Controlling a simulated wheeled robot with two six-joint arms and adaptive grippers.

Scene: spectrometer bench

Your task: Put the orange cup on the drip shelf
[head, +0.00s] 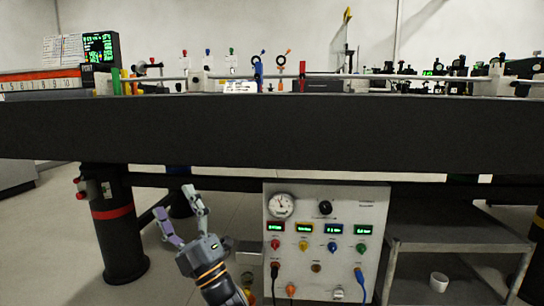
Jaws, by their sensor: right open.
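My right gripper (174,202) is raised in front of the bench, left of the white control panel. Its two fingers are spread and nothing is between them. I cannot make out an orange cup. A small white cup (439,282) stands upright on a grey lower shelf at the right, apart from the gripper. A small grey ledge (248,246) juts from the panel's left side, just right of the gripper; I cannot tell whether it is the drip shelf. My left gripper is not in view.
The thick dark bench top (270,130) spans the view above the gripper, with optics along it. The white panel (350,210) carries a gauge, displays, knobs and cables. A dark bench leg (118,245) stands at the left. Open floor lies between leg and gripper.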

